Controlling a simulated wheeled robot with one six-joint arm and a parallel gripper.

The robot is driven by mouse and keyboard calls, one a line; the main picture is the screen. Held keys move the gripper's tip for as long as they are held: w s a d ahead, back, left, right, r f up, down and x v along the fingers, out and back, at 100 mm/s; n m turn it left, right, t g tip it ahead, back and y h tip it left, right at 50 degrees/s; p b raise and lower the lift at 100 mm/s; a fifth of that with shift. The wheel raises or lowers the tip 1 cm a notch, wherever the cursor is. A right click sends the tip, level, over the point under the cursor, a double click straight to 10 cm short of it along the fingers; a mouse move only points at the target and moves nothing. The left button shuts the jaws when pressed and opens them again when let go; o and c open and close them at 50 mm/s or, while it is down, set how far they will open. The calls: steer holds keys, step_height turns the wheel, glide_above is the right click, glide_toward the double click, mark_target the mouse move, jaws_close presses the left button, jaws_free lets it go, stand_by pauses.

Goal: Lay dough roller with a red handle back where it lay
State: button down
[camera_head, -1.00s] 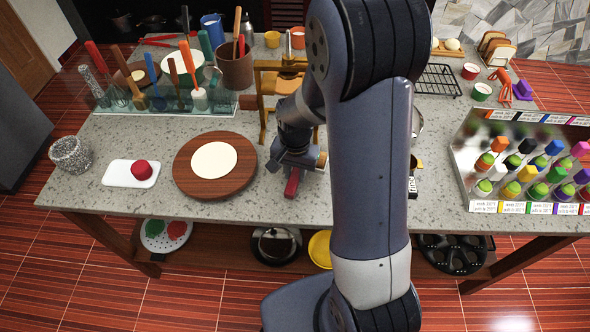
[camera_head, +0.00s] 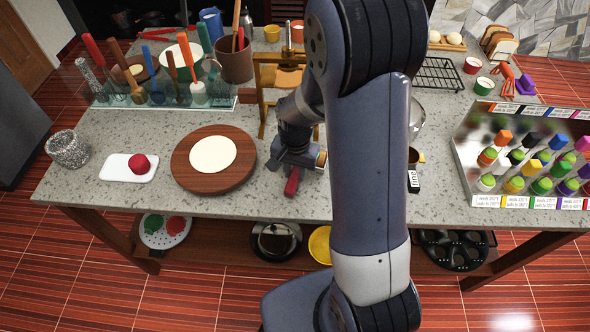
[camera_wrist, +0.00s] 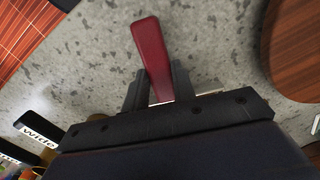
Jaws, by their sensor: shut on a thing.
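The dough roller's red handle (camera_head: 292,182) sticks out below my gripper (camera_head: 297,162) in the head view, just right of the round wooden board. In the wrist view the red handle (camera_wrist: 151,52) stands out from between the two dark fingers of my gripper (camera_wrist: 158,85), which are shut on it. The rest of the roller is mostly hidden by my gripper and arm. The handle is close over the stone counter (camera_head: 330,205); I cannot tell whether it touches.
The round board (camera_head: 185,178) with a flat dough disc (camera_head: 213,155) lies to the left. A wooden stand (camera_head: 283,75) rises behind my gripper. A glass rack of utensils (camera_head: 170,100) stands back left.

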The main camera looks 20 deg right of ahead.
steer(key=shift+f+b, duration=0.4)
steer(key=shift+f, duration=0.1)
steer(key=c, duration=1.1)
jaws_free()
steer(key=shift+r, duration=0.1)
step_height(320, 180, up, 11)
steer(key=shift+f, duration=0.15)
step_height(320, 180, down, 11)
steer(key=shift+f, duration=0.1)
steer(key=shift+r+p, duration=0.3)
steer(key=shift+r, duration=0.15)
steer(key=shift+f, duration=0.15)
